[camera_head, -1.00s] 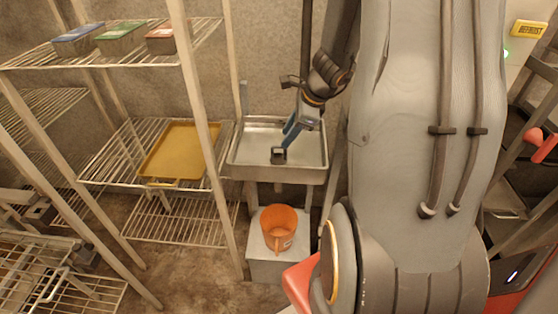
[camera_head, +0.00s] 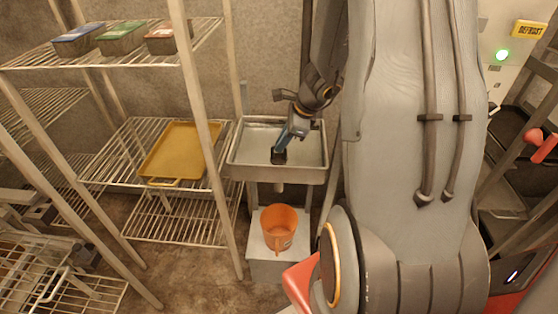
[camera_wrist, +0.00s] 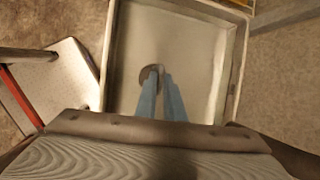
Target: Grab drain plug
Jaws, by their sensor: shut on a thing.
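The dark drain plug (camera_head: 279,158) sits low in the shallow metal sink (camera_head: 238,172). My gripper (camera_head: 283,148) reaches down into the sink from the upper right, with its blue fingers at the plug. In the wrist view the two blue fingers (camera_wrist: 158,72) come together on the plug (camera_wrist: 145,78), which shows as a dark round shape on the pale basin floor. The gripper is shut on the plug. The fingers hide part of the plug, and I cannot tell whether it is raised off the floor.
An orange bucket (camera_head: 279,226) stands on a pale box (camera_head: 262,270) below the sink. A wire rack at left holds a yellow tray (camera_head: 180,152) and blue, green and red-labelled containers (camera_head: 121,38). The sink rim (camera_wrist: 237,70) surrounds my fingers. A defrost panel (camera_head: 503,55) is at right.

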